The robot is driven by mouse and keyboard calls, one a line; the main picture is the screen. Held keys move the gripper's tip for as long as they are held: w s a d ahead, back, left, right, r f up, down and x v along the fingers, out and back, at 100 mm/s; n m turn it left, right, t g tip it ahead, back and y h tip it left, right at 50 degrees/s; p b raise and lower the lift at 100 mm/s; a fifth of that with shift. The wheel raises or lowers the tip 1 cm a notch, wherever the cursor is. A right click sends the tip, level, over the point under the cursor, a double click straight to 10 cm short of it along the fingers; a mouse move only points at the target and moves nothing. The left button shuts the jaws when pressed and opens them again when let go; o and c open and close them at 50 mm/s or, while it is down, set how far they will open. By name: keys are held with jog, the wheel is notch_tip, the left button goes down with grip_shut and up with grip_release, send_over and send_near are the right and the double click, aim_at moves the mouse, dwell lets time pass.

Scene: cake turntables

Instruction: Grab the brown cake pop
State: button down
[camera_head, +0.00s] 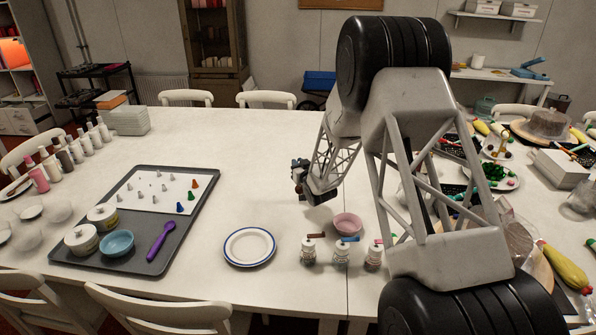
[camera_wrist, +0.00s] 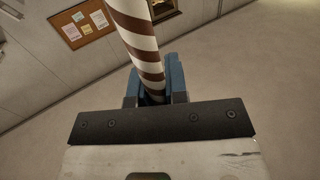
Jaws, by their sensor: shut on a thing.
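My gripper (camera_wrist: 154,88) has its blue fingers shut on a brown-and-white striped stick (camera_wrist: 137,35). The stick runs up out of the top of the wrist view, so its far end is out of sight. No round cake head shows on it, so I cannot tell for sure that it is the cake pop's stick. In the head view my gripper (camera_head: 299,178) is above the white table, left of my arm, and the held stick cannot be made out there.
Below my gripper on the table (camera_head: 240,165) are a pink bowl (camera_head: 347,224), several small jars (camera_head: 340,256) and a blue-rimmed plate (camera_head: 249,247). A dark tray (camera_head: 190,235) lies left. Cake turntables and decorations crowd the right. The table's back middle is clear.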

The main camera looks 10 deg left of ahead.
jog(key=s+d, duration=0.2)
jog(key=s, duration=0.5)
jog(key=s+d+r, duration=0.1)
jog(key=s+d, duration=0.1)
jog(key=s, duration=0.6)
jog(key=shift+d+r, duration=0.15)
jog(key=shift+d, duration=0.1)
jog(key=shift+s, duration=0.1)
